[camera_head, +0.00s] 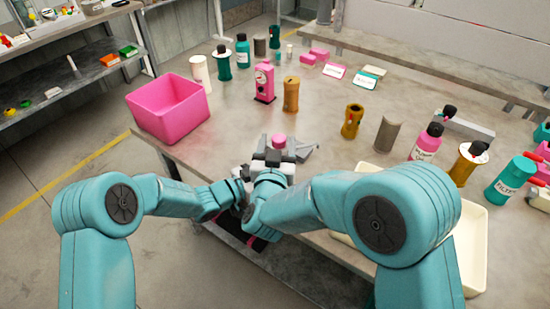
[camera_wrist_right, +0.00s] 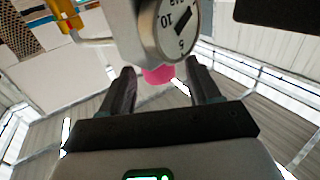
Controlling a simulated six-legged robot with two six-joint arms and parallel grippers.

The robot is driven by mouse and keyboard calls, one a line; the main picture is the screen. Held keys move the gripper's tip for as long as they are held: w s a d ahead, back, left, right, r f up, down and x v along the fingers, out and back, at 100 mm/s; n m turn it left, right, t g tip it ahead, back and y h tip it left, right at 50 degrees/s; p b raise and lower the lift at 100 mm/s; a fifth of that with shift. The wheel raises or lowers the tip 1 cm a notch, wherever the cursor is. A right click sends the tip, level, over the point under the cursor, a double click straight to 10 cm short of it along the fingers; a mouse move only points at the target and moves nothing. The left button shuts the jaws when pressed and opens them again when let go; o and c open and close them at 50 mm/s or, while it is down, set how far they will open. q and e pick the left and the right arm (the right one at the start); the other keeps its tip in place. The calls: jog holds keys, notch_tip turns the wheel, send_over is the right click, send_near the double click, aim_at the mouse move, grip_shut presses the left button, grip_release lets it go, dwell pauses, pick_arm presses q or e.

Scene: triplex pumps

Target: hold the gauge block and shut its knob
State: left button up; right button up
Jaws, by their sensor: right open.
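In the right wrist view, a pale grey gauge block (camera_wrist_right: 138,32) with a round white dial (camera_wrist_right: 180,20) hangs in from the top. Its pink knob (camera_wrist_right: 158,75) sits between the fingertips of my right gripper (camera_wrist_right: 158,82), with gaps on both sides. In the head view, my right gripper (camera_head: 284,149) is open at the table's front edge around the pink knob (camera_head: 279,141). Most of the block is hidden there by the gripper. My left gripper (camera_head: 239,194) is low beside the right wrist. Its fingers are hidden, so its hold cannot be told.
A pink bin (camera_head: 167,107) stands at the table's left corner. A pink block with a dial (camera_head: 264,82) and a brown cylinder (camera_head: 291,94) stand behind my grippers. Bottles crowd the right side, near a cream tray (camera_head: 470,240).

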jog(key=s+a, duration=0.1)
jog(key=s, duration=0.9)
jog(key=shift+a, duration=0.2)
pick_arm(q)
jog(key=o, duration=0.9)
